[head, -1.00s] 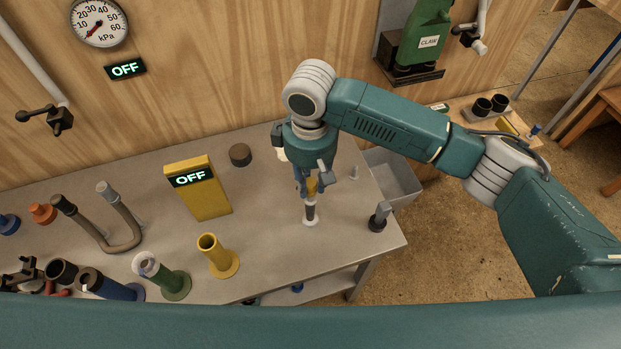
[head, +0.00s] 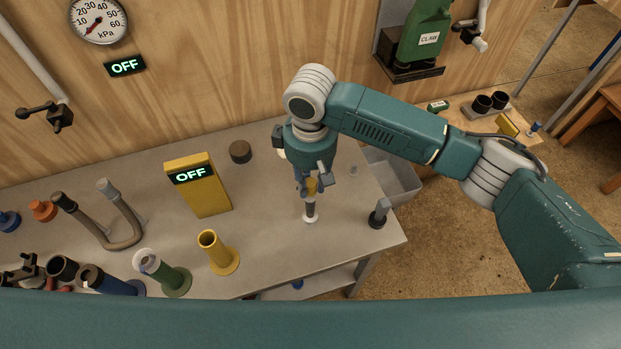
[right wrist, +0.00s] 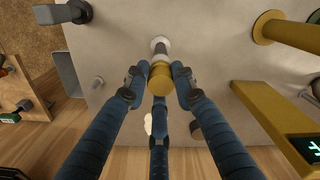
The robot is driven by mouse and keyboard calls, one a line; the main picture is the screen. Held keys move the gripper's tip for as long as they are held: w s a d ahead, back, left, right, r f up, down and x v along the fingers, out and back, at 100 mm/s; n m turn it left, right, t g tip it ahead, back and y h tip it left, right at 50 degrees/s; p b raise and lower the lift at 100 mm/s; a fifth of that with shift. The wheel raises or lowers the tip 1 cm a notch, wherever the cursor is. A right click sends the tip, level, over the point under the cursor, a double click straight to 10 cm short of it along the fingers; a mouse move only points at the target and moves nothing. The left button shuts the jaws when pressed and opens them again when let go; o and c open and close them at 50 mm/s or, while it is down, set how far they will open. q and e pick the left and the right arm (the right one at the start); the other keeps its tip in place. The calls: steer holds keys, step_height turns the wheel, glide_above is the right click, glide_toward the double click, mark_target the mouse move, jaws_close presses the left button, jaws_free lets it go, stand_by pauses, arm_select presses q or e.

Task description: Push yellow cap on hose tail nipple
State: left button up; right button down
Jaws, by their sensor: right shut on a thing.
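The yellow cap (right wrist: 160,78) is between the blue fingers of my right gripper (right wrist: 158,88), which is shut on it. In the head view the cap (head: 311,187) is small and partly covered by the fingers of my right gripper (head: 312,186). The hose tail nipple (head: 311,211) stands upright on the table below the cap, dark with a white base. In the right wrist view the nipple (right wrist: 160,45) shows just beyond the cap, roughly in line with it. I cannot tell whether cap and nipple touch. My left gripper is out of view.
A yellow box reading OFF (head: 197,185) and a yellow flanged tube (head: 217,252) stand left of the nipple. A dark post (head: 379,213) stands to its right, near the table edge. A grey bin (head: 390,175) is behind that. Bare table (head: 270,225) surrounds the nipple.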

steer(key=shift+f, duration=1.15)
steer(key=c, duration=1.4)
jaws_free()
steer(key=shift+o, duration=0.2)
